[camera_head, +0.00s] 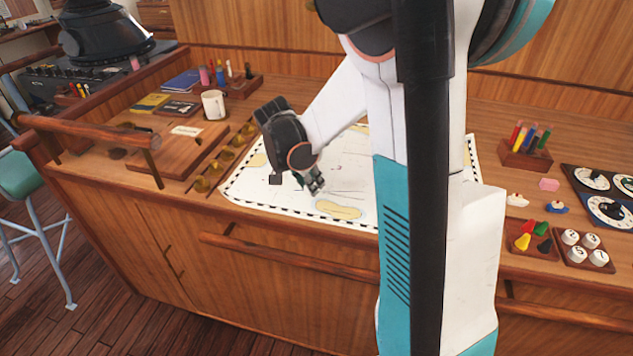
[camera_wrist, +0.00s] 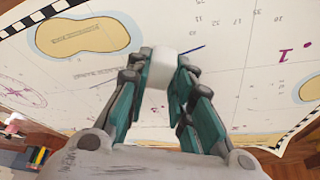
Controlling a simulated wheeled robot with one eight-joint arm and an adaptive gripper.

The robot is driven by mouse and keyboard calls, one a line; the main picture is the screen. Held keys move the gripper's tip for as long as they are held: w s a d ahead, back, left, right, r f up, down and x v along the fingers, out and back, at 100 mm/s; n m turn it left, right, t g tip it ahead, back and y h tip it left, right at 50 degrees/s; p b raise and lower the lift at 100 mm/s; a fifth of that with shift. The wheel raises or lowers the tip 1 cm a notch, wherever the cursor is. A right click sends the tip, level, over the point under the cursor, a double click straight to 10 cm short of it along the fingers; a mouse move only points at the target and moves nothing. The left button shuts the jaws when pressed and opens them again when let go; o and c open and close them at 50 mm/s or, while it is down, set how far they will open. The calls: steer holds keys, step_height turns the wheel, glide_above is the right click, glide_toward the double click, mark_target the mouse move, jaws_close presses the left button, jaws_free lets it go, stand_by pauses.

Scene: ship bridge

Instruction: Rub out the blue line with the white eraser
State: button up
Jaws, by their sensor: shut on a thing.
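My gripper (camera_wrist: 163,82) is shut on the white eraser (camera_wrist: 161,68), which shows between its fingertips in the wrist view. A short dark blue line (camera_wrist: 193,49) on the chart (camera_wrist: 235,65) shows just right of the eraser; its near end is hidden behind the eraser or fingers. In the head view my gripper (camera_head: 313,183) is low over the left part of the chart (camera_head: 270,203), near its front edge. The eraser and blue line cannot be made out there. Whether the eraser touches the chart I cannot tell.
A white mug (camera_head: 213,104) and a wooden board (camera_head: 180,150) stand left of the chart. A marker holder (camera_head: 525,150), a pink block (camera_head: 549,184), small boats and game pieces stand at right. A yellow island (camera_head: 338,209) is printed near the chart's front edge.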

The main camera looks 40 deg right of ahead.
mark_target(299, 192)
steer(key=shift+w+a, duration=0.2)
steer(key=shift+a, duration=0.05)
steer(key=shift+w+a, duration=0.7)
steer(key=shift+a, duration=0.15)
steer(key=shift+w+a, duration=0.1)
steer(key=shift+a, duration=0.05)
steer(key=shift+w+a, duration=0.6)
steer(key=shift+a, duration=0.2)
steer(key=shift+s+d, duration=0.75)
steer(key=shift+d, duration=0.2)
steer(key=shift+s+d, duration=0.1)
steer(key=shift+s+d, duration=0.65)
steer(key=shift+d, duration=0.15)
